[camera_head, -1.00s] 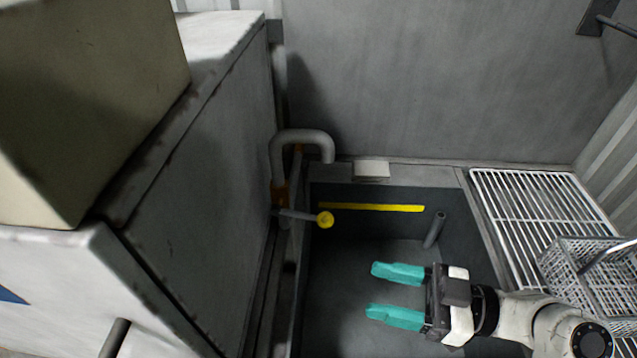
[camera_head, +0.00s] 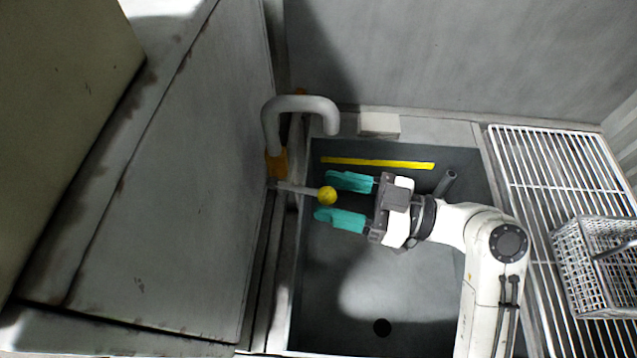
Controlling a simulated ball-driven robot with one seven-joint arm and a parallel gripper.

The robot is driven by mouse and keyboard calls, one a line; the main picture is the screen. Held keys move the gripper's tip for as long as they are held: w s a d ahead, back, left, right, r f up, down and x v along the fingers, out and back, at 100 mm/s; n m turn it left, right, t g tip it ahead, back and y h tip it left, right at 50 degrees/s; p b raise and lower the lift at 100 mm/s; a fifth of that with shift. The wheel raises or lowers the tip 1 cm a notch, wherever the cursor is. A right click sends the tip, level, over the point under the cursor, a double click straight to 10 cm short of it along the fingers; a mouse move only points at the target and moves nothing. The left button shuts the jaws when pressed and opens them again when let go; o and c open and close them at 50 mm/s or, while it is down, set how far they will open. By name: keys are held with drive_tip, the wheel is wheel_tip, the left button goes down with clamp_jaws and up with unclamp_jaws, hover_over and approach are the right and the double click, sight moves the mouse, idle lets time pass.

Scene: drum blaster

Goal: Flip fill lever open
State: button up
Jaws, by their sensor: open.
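The fill lever (camera_head: 298,188) is a thin grey rod with a yellow ball knob (camera_head: 327,196) at its end. It sticks out to the right from an orange fitting (camera_head: 277,165) at the foot of a curved grey pipe (camera_head: 300,104). My gripper (camera_head: 334,200) has two teal fingers and is open. Its fingertips are on either side of the knob, one above and one below it in the picture. I cannot tell whether either finger touches the knob or whether they are at the same height.
A dark basin (camera_head: 400,290) with a yellow line (camera_head: 378,163) on its back wall lies beneath my arm. A large grey cabinet (camera_head: 180,200) stands on the left. A wire rack (camera_head: 530,165) and a wire basket (camera_head: 590,270) are on the right. A short pipe (camera_head: 445,184) stands in the basin.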

sight(319, 192)
drive_tip(key=shift+x, duration=1.65)
clamp_jaws()
